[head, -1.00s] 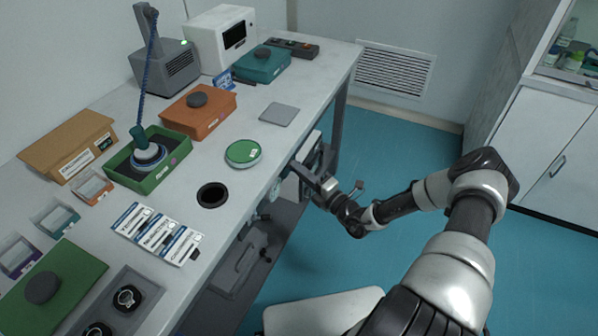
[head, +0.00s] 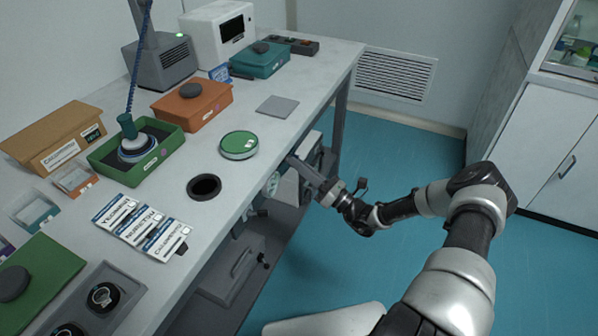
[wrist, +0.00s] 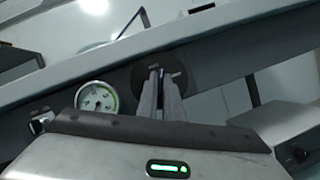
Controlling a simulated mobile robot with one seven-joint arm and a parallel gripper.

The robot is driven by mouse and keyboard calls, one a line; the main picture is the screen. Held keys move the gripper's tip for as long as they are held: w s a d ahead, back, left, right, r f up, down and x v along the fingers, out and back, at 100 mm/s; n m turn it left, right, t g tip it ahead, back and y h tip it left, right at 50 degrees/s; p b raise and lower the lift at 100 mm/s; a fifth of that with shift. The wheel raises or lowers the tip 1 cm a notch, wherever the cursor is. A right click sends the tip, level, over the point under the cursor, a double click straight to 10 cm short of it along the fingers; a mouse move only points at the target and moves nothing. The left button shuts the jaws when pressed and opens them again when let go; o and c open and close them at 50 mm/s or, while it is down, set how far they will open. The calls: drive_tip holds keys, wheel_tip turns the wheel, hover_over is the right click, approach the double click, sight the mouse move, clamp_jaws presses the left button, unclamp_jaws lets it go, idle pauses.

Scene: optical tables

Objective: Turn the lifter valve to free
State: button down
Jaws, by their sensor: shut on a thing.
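In the wrist view, the lifter valve appears to be the dark round disc (wrist: 139,80) on the bench's front rail, beside a white-faced gauge (wrist: 97,97). My gripper (wrist: 164,76) reaches up to the disc, its fingers close together and shut on a small part at its middle. The fingers hide most of that part, so the valve's setting cannot be read. In the head view, my gripper (head: 293,161) is at the bench's front edge, and the valve is hidden. The suction lifter's pad (head: 137,147) rests in a green box (head: 107,163), with a blue coiled hose above.
The bench top (head: 225,185) holds a green round lid (head: 238,145), a dark round hole (head: 204,187), a grey plate (head: 277,107), label cards (head: 140,228) and several boxes. Grey equipment (head: 232,270) stands under the bench. The blue floor (head: 400,260) to the right is clear.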

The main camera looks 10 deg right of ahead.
drive_tip(key=shift+w+d+f+n+g+y+b, duration=0.1)
drive_tip(key=shift+n+g+y+b, duration=0.45)
drive_tip(key=shift+n, duration=0.8)
drive_tip(key=shift+s+r+n+g+y+b, duration=0.1)
drive_tip(key=shift+n+g+y+b, duration=0.5)
drive_tip(key=shift+n, duration=0.7)
drive_tip(key=shift+w+d+f+n+g+y+b, duration=0.1)
drive_tip(key=shift+n+g+y+b, duration=0.15)
drive_tip(key=shift+n+y+b, duration=0.75)
drive_tip(key=shift+n+h, duration=0.55)
drive_tip(key=c, duration=1.9)
unclamp_jaws()
drive_tip(key=p+v, duration=0.1)
drive_tip(key=v, duration=1.6)
drive_tip(key=shift+d, duration=0.15)
